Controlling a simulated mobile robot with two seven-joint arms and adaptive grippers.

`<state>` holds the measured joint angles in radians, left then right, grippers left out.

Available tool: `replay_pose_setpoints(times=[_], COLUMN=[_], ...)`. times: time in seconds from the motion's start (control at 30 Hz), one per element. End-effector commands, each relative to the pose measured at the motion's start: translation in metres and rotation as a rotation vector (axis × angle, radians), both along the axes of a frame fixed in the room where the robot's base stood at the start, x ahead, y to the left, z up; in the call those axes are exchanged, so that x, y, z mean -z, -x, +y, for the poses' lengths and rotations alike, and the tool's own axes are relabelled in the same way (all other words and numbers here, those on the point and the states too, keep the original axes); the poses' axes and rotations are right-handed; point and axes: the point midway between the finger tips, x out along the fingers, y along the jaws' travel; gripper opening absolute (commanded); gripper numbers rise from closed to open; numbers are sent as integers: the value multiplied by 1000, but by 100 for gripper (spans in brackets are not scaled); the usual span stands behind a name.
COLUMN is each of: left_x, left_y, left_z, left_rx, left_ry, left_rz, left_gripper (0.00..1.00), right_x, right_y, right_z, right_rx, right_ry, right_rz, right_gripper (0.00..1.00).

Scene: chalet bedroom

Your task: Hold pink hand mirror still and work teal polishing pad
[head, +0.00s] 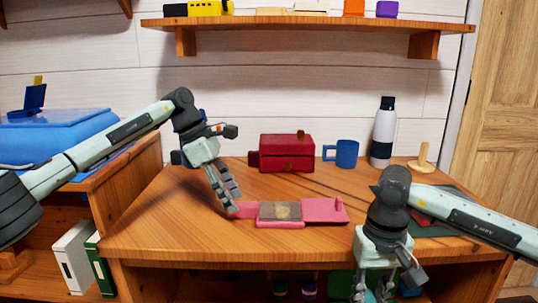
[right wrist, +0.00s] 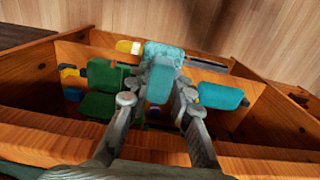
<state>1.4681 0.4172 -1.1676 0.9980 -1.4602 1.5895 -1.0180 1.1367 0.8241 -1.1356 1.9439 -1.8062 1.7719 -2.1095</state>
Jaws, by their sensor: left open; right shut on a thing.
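The pink hand mirror (head: 322,217) lies flat on the wooden desk, with a dull brownish square face and a lighter round patch at its middle. Its narrow left end reaches my left gripper (head: 233,207). That gripper is open, its fingers pointing down at this end; I cannot tell whether they touch it. My right gripper (right wrist: 158,108) is shut on the teal polishing pad (right wrist: 160,82), which shows between its fingertips in the right wrist view. In the head view my right gripper (head: 373,294) hangs low at the desk's front edge, partly cut off by the frame.
A red box (head: 286,153), a blue mug (head: 346,153), a bottle (head: 383,135) and a wooden stand (head: 422,160) line the desk's back. Below the desk, a compartment holds green (right wrist: 104,92) and other teal things (right wrist: 221,95). Bare desk lies around the mirror.

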Motion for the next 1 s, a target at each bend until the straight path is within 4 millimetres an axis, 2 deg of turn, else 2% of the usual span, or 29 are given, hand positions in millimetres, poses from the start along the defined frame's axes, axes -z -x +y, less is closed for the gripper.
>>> replay_pose_setpoints(times=[0.03, 0.2, 0.5, 0.87, 1.0], left_x=[9, 19, 20, 20, 20], left_y=[0, 0, 0, 0, 0], left_z=[-3, -9, -10, -10, -10], left_rx=[0, 0, 0, -1, -1], left_ry=[-1, -1, -1, -1, -1], left_rz=[1, -1, -1, 0, 0], left_gripper=[47, 47, 47, 2, 0], right_x=[5, 8, 8, 8, 8], right_y=[0, 0, 0, 0, 0], right_z=[0, 0, 0, 0, 0], right_rx=[0, 0, 0, 0, 0], right_ry=[0, 0, 0, 0, 0], right_rz=[0, -1, 0, 0, 0], right_gripper=[0, 0, 0, 0, 0])
